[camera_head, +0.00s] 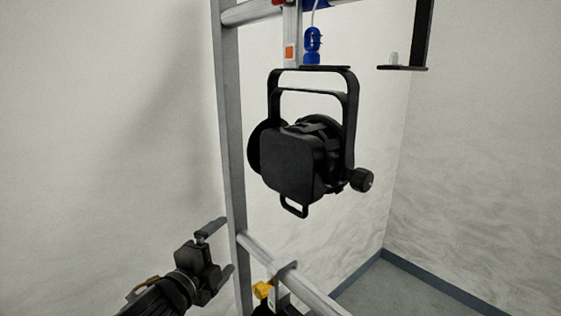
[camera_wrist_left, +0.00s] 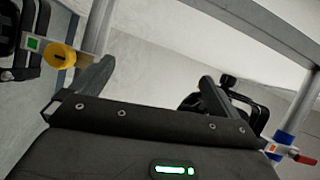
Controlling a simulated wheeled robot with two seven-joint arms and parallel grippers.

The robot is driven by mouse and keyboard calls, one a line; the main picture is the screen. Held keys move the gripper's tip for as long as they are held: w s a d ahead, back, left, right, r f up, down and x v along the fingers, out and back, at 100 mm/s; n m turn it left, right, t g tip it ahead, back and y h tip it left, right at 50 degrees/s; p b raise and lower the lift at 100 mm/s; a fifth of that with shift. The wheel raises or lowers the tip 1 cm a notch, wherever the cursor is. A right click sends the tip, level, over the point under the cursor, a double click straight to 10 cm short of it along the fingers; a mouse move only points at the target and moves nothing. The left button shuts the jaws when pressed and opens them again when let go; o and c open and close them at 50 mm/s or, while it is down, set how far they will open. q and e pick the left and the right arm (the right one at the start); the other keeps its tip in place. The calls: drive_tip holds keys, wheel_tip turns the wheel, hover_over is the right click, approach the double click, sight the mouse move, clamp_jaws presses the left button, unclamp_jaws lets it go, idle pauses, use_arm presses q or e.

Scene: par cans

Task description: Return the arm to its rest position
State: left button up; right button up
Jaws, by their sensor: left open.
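My left gripper (camera_head: 218,250) is low in the head view, left of and partly behind the metal upright. Its two fingers are apart with nothing between them. In the left wrist view the gripper body fills the lower part, with one dark finger (camera_wrist_left: 93,75) at the left and another (camera_wrist_left: 212,95) at the right. A black par can (camera_head: 300,160) hangs in its yoke from the upper bar, apart from the gripper. My right gripper is in neither view.
A metal frame has an upright (camera_head: 230,150) and a lower bar (camera_head: 290,272). A clamp with a yellow knob (camera_head: 262,290) sits on the lower bar. A blue connector (camera_head: 313,42) hangs above the can. A black bracket (camera_head: 402,67) is at upper right. Pale walls stand behind.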

use_arm(q)
drive_tip(key=s+a+f+n+g+y, duration=0.35)
drive_tip(key=s+f+n, duration=0.3)
drive_tip(key=f, duration=0.55)
drive_tip(key=s+a+f+n+g+y, duration=0.2)
drive_tip(key=s+a+f+n+g, duration=0.15)
drive_tip(key=s+f+n, duration=0.55)
drive_tip(key=s+a+f+n+g, duration=0.2)
drive_tip(key=s+f+g, duration=0.1)
drive_tip(key=s+f, duration=0.4)
drive_tip(key=s+a+f+n+g, duration=0.25)
drive_tip(key=s+f, duration=0.35)
drive_tip(key=s, duration=0.4)
wheel_tip(320, 180, down, 25)
drive_tip(key=m+b, duration=0.1)
drive_tip(key=s+a+f+g+y+b, duration=0.1)
drive_tip(key=s+a+f+g, duration=0.1)
drive_tip(key=s+f, duration=1.5)
drive_tip(key=shift+a+f, duration=0.6)
drive_tip(key=shift+f, duration=0.25)
